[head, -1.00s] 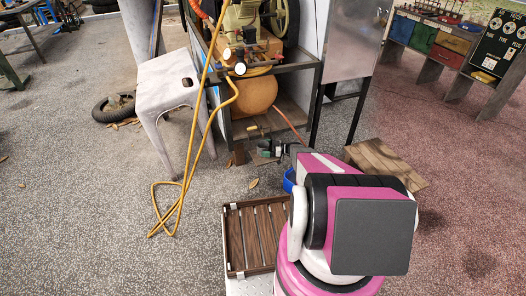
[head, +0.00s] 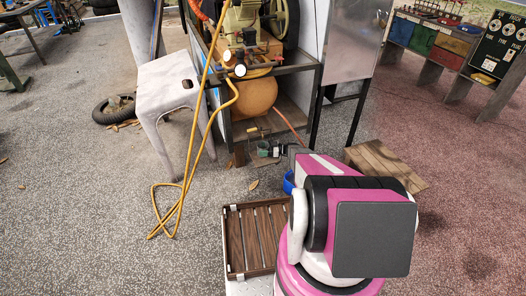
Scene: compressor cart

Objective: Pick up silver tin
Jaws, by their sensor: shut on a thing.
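My gripper (head: 268,150) is at the lower front of the compressor cart, just in front of its bottom shelf. It is small and far off in the head view, with my pink and black arm reaching towards it from the lower right. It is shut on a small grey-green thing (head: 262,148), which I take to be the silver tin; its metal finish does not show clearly. I cannot tell whether it touches the shelf or is clear of it.
The compressor cart's brown tank (head: 256,98) is above the shelf. A yellow hose (head: 184,185) hangs to the floor at left, near a white stool (head: 166,90). A slatted wooden tray (head: 256,240) is beside my arm. A wooden crate (head: 385,165) is at right.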

